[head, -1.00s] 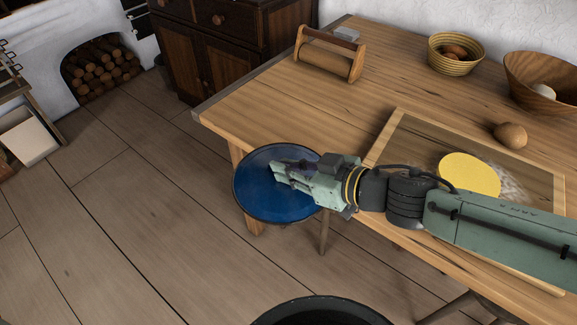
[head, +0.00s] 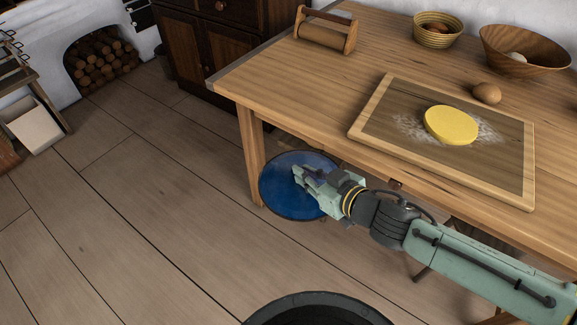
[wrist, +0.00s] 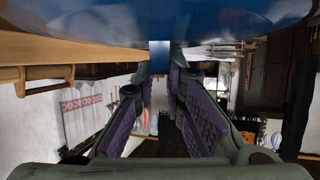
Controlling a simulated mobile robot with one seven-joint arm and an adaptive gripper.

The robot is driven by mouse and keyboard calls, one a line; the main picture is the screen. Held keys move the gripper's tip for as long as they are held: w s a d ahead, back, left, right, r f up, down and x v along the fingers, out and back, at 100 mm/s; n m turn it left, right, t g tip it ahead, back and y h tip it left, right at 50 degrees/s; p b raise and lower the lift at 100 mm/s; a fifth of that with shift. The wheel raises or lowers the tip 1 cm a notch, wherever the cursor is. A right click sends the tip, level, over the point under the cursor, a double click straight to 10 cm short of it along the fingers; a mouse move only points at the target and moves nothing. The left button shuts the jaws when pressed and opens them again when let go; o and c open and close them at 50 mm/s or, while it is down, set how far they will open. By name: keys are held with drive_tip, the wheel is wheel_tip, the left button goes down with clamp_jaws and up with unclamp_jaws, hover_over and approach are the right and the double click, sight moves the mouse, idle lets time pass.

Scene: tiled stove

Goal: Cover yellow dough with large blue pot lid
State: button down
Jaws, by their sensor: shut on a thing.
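The yellow dough (head: 451,125) is a flat round disc on a floured, wood-framed board (head: 377,137) on the table. It is uncovered. The large blue pot lid (head: 285,199) is held out beside the table's front edge, over the floor, left of and below the board in the head view. My gripper (head: 302,174) is shut on the lid near its middle. In the wrist view, the lid's blue underside or face (wrist: 210,22) fills the top, and my fingers (wrist: 160,75) close around a blue stem-like part. The exact grip on the knob is partly hidden.
The table (head: 290,85) also holds an egg (head: 487,93), a wooden bowl (head: 510,62), a woven basket (head: 437,32) and a wooden carrier (head: 325,32). A table leg (head: 252,155) stands close to the lid. A dark round rim (head: 320,306) shows at the bottom.

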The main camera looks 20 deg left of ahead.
drive_tip(key=w+d+f+m+t+h, duration=0.1)
drive_tip(key=w+d+f+m+h, duration=0.1)
drive_tip(key=f, duration=0.8)
drive_tip(key=w+d+f+m+t+h, duration=0.2)
drive_tip(key=w+f+m+h, duration=0.3)
drive_tip(key=f, duration=0.5)
drive_tip(key=w+d+f+m+t+h, duration=0.2)
drive_tip(key=w+d+f+m+h, duration=0.1)
drive_tip(key=f, duration=0.8)
drive_tip(key=shift+w+d+m+h, duration=0.3)
drive_tip(key=shift+w+d+h, duration=0.1)
drive_tip(key=shift+w+d, duration=0.35)
drive_tip(key=shift+w, duration=0.2)
